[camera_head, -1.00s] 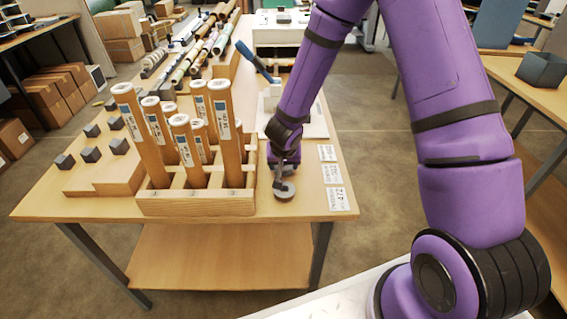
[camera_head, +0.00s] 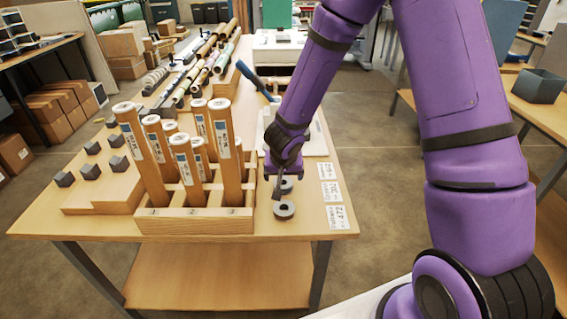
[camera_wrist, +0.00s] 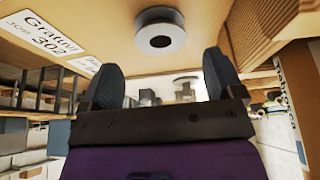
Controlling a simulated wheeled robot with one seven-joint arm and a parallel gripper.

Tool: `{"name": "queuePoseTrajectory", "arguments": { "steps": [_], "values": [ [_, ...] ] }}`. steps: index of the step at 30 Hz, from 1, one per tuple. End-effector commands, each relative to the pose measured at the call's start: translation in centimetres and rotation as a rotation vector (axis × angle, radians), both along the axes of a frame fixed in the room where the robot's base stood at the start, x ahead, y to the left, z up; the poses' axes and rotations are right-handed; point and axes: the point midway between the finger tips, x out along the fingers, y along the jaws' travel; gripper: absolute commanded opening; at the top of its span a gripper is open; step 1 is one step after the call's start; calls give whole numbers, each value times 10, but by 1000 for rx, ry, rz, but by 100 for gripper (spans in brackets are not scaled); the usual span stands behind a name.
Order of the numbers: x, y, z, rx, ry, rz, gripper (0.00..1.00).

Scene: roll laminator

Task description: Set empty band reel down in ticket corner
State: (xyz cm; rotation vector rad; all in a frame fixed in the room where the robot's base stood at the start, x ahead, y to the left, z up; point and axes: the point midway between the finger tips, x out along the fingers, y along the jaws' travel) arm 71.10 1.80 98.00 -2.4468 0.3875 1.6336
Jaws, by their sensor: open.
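A grey ring-shaped band reel (camera_head: 284,209) lies flat on the near right part of the table, beside the paper tickets (camera_head: 330,191). In the wrist view the nearer reel (camera_wrist: 160,38) lies beyond the fingertips, touching neither. A ticket reading 302 (camera_wrist: 40,33) lies beside the reels.
A wooden rack (camera_head: 195,222) holding several upright labelled tubes stands close left of the reels. A white board with a blue-handled lever (camera_head: 255,80) is behind my gripper. The table's front and right edges are near the reels.

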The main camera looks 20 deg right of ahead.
Motion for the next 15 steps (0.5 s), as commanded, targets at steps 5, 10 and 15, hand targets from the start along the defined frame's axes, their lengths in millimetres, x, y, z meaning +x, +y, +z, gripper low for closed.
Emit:
{"name": "queuePoseTrajectory", "arguments": {
  "steps": [5,10,15],
  "values": [
    [-10,4,28,1,-3,1,87],
    [-18,7,48,0,-3,-1,87],
    [-24,8,61,1,-1,-1,87]
  ]
}}
